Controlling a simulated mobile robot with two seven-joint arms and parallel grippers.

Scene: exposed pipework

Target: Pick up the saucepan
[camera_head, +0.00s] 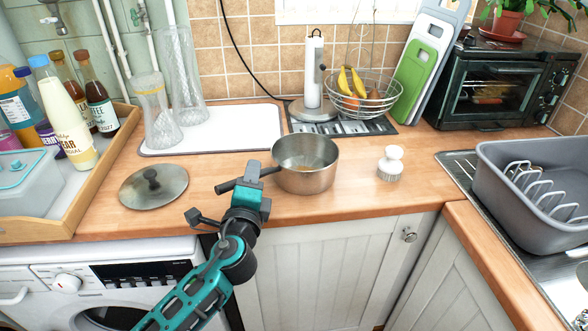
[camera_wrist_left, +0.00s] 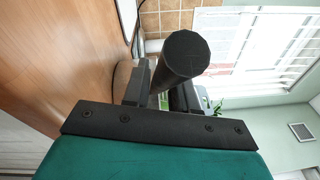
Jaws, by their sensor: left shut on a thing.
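The saucepan (camera_head: 305,165) is a round steel pan on the wooden worktop, upright, with its black handle pointing left. My left gripper (camera_head: 250,178) is at the handle, shut on it. In the left wrist view the end of the black handle (camera_wrist_left: 186,52) stands out between the fingers of my left gripper (camera_wrist_left: 160,85). Whether the pan's base touches the worktop I cannot tell for sure. The steel lid (camera_head: 153,187) with a black knob lies on the worktop to the left of the gripper. My right gripper is not in view.
A white scrubbing brush (camera_head: 390,163) stands right of the pan. Behind are a white tray (camera_head: 215,127) with glass vases, a paper-towel holder (camera_head: 313,75) and a wire fruit basket (camera_head: 362,95). A wooden tray (camera_head: 88,175) of bottles is left, a grey dish rack (camera_head: 535,190) right.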

